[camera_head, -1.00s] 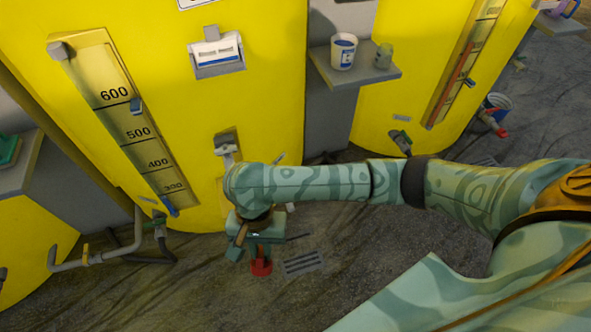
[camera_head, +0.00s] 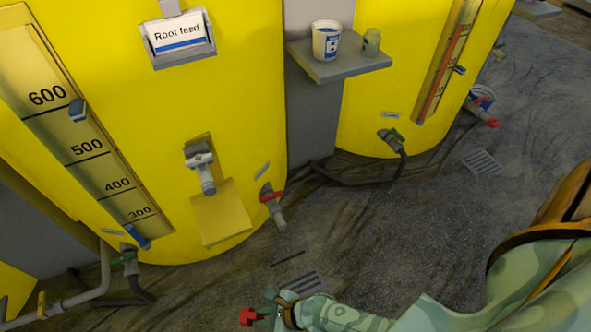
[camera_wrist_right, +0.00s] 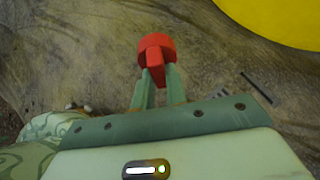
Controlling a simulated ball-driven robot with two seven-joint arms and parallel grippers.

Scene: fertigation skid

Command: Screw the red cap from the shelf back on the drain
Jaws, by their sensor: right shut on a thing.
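My right gripper (camera_head: 262,316) is at the bottom edge of the head view, low over the floor. It is shut on the red cap (camera_head: 248,317). In the right wrist view, the cap (camera_wrist_right: 157,48) sits between the tips of the two green fingers (camera_wrist_right: 158,78), with its round head outward. A grey drain spout (camera_head: 278,214) with a red part at its top sticks out low on the Root feed tank (camera_head: 240,110). The cap is apart from it, below and left of it in the picture. My left gripper is not in view.
A grey shelf (camera_head: 350,65) holds a white tub (camera_head: 326,40) and a small jar (camera_head: 372,41). Green-handled valves (camera_head: 130,260) and dark hoses lie low by the tanks. A yellow plate (camera_head: 220,212) juts from the tank. Floor grates (camera_head: 303,284) lie near my gripper.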

